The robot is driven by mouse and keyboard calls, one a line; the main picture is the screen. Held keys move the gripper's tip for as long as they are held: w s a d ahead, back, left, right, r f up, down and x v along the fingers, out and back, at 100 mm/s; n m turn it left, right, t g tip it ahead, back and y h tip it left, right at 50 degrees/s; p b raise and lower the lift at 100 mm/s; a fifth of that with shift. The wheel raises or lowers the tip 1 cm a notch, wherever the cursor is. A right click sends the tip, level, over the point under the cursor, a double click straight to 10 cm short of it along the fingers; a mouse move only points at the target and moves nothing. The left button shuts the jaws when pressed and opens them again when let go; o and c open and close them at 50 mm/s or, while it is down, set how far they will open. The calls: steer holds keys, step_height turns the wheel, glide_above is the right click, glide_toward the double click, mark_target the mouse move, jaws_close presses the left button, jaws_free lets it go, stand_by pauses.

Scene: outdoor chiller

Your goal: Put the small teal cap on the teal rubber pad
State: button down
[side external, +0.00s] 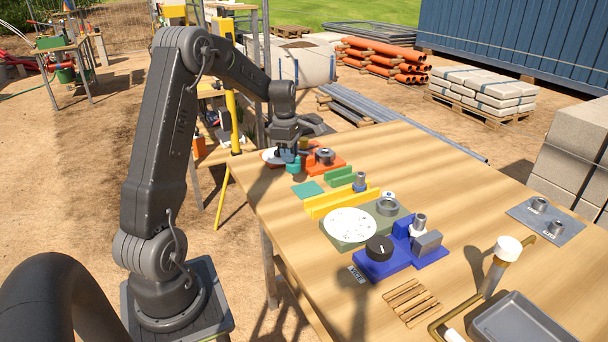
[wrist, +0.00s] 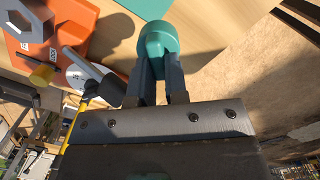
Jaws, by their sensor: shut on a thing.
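The small teal cap (side external: 293,167) is held between the fingers of my gripper (side external: 288,154) at the far left part of the table. In the wrist view the cap (wrist: 158,38) sits at the tips of my gripper (wrist: 157,68), which is shut on it. The teal rubber pad (side external: 307,189) lies flat on the table, nearer the camera than the cap. Part of the pad (wrist: 146,7) shows at the top edge of the wrist view. The cap appears above the table and apart from the pad.
An orange fixture with a grey nut (side external: 325,156) stands just right of my gripper. The table's left edge (side external: 240,200) is close by. Bare wood surrounds the pad's left side.

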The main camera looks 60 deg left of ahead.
steer(key=w, duration=0.1)
steer(key=w+d+f, duration=0.1)
steer(key=w+f, duration=0.1)
steer(key=shift+w+d+f, duration=0.2)
steer(key=shift+w+d, duration=0.05)
steer(key=shift+d, duration=0.15)
steer(key=shift+f, duration=1.95)
steer(key=shift+f, duration=0.15)
steer(key=c, duration=1.1)
jaws_free()
steer(key=shift+c, duration=0.2)
